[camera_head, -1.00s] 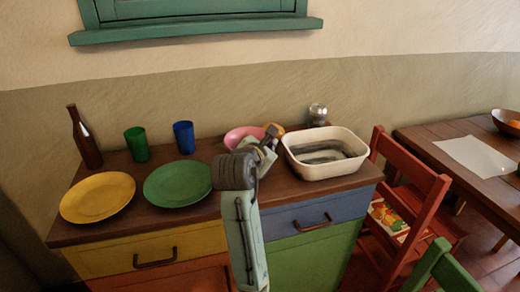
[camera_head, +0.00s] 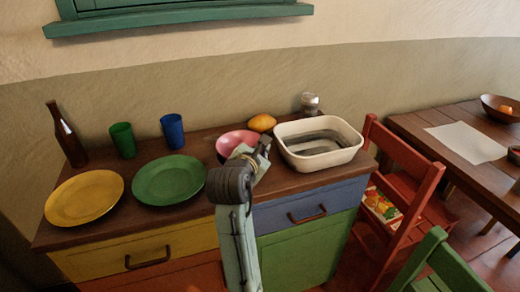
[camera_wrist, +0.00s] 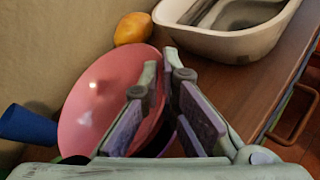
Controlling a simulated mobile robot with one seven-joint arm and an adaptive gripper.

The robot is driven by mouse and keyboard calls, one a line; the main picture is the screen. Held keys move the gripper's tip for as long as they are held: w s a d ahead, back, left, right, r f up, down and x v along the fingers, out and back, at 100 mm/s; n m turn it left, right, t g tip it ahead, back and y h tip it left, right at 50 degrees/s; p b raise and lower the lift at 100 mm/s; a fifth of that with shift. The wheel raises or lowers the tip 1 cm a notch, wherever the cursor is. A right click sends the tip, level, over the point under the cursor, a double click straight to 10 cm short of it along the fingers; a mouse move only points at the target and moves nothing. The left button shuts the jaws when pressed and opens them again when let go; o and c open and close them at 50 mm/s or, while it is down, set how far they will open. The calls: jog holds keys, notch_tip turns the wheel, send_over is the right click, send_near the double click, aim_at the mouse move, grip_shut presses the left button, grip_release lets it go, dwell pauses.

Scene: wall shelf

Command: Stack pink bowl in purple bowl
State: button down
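The pink bowl (camera_head: 233,143) is near the back of the counter, left of the white basin. In the wrist view the pink bowl (camera_wrist: 92,95) shows its inside, with its right rim between my fingers. My gripper (camera_wrist: 160,68) has its fingertips close together and appears shut on that rim. In the head view my gripper (camera_head: 258,153) is at the bowl's right front side.
A white basin (camera_head: 350,152) stands just right of my gripper. A lemon (camera_head: 262,123) and a shaker (camera_head: 309,103) are behind. Blue (camera_head: 172,130) and green (camera_head: 123,140) cups, a bottle (camera_head: 68,138), a green plate (camera_head: 169,180) and a yellow plate (camera_head: 85,198) are left.

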jog(key=shift+f, duration=0.25)
jog(key=c, duration=1.8)
grip_release()
jog(key=shift+r, duration=0.45)
jog(key=shift+s+a+r, duration=0.1)
jog(key=shift+s+r, duration=0.1)
jog(key=shift+r, duration=0.05)
jog(key=b+v, duration=0.4)
jog(key=v, duration=0.7)
jog(key=shift+s, duration=0.25)
